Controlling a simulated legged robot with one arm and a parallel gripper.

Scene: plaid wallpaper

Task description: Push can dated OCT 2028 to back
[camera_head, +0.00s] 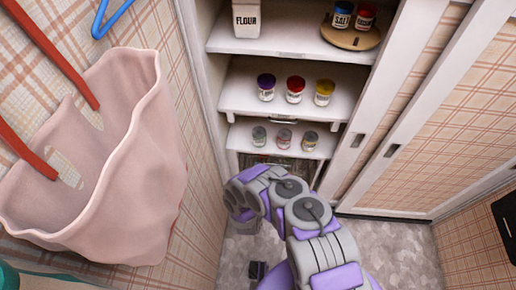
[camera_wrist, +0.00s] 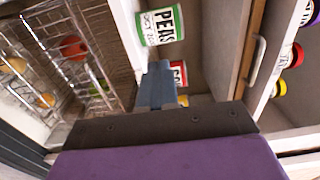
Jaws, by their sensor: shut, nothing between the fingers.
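A can labelled PEAS (camera_wrist: 160,22) with a green label shows at the top of the wrist view. Its date reads OCT and a year starting 20; I cannot read the last digits. A red-labelled can (camera_wrist: 179,74) is just right of my gripper (camera_wrist: 157,72), mostly hidden, with its date not visible. A yellow can (camera_wrist: 183,100) shows only as a sliver behind my wrist. My gripper is shut and empty, its tip just below the PEAS can; I cannot tell whether they touch.
A wire basket (camera_wrist: 75,60) with fruit is at the left of the wrist view. A drawer with a handle (camera_wrist: 268,50) and spice jars (camera_wrist: 297,55) are at the right. The head view shows cupboard shelves (camera_head: 235,103), sliding doors (camera_head: 445,130) and a pink bag (camera_head: 115,170).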

